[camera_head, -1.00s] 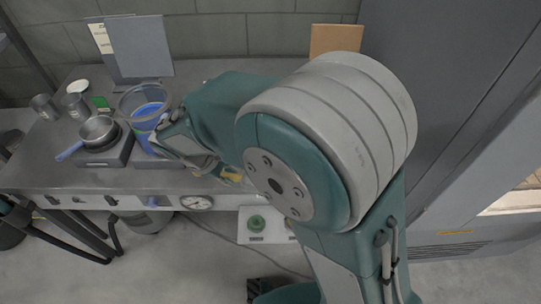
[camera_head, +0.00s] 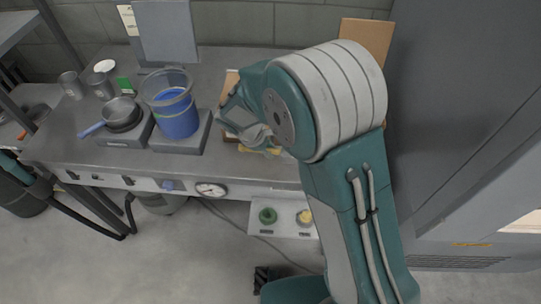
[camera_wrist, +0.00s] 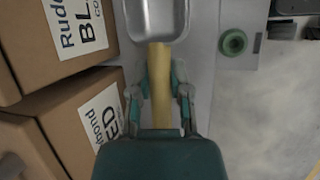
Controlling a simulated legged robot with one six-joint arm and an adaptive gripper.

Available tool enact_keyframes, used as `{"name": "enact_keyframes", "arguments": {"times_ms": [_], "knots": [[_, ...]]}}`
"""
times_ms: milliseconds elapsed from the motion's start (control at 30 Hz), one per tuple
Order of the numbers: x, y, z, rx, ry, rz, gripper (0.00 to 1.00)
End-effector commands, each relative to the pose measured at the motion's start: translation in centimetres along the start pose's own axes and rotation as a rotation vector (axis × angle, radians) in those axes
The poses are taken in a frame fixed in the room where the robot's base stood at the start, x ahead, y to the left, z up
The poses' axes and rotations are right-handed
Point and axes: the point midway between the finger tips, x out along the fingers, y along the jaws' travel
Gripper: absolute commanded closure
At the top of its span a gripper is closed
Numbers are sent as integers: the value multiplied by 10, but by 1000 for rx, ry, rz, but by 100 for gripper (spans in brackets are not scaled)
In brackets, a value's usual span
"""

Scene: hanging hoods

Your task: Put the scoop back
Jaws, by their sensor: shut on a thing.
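The scoop has a shiny metal bowl (camera_wrist: 157,20) and a yellow handle (camera_wrist: 160,68), seen in the wrist view. My gripper (camera_wrist: 160,85) is shut on the handle, with one finger on each side and the bowl beyond the fingertips. The far end of the bowl is cut off by the top of the picture. In the head view my arm bends over the bench, right of the blue bucket (camera_head: 177,112). The scoop is mostly hidden there.
Labelled cardboard boxes (camera_wrist: 62,42) stand close left of the scoop in the wrist view. A panel with a green button (camera_head: 268,215) projects at the bench front. A pan (camera_head: 121,112) sits left of the bucket. A tall grey cabinet (camera_head: 440,120) stands at right.

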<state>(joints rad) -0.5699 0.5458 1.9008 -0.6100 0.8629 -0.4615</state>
Motion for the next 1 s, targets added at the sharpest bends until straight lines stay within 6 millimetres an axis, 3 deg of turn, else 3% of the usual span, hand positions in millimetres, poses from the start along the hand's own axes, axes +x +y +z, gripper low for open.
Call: {"name": "enact_keyframes", "arguments": {"times_ms": [200, 400, 700, 733, 800, 1000], "knots": [[16, 8, -5, -1, -4, 1, 100], [42, 1, -17, -2, -4, 1, 100], [44, 1, -16, 0, 0, 2, 100], [45, 1, -16, 0, 0, 1, 71], [45, 1, -16, 0, -1, 2, 41], [44, 1, -18, 0, -3, 2, 41]]}}
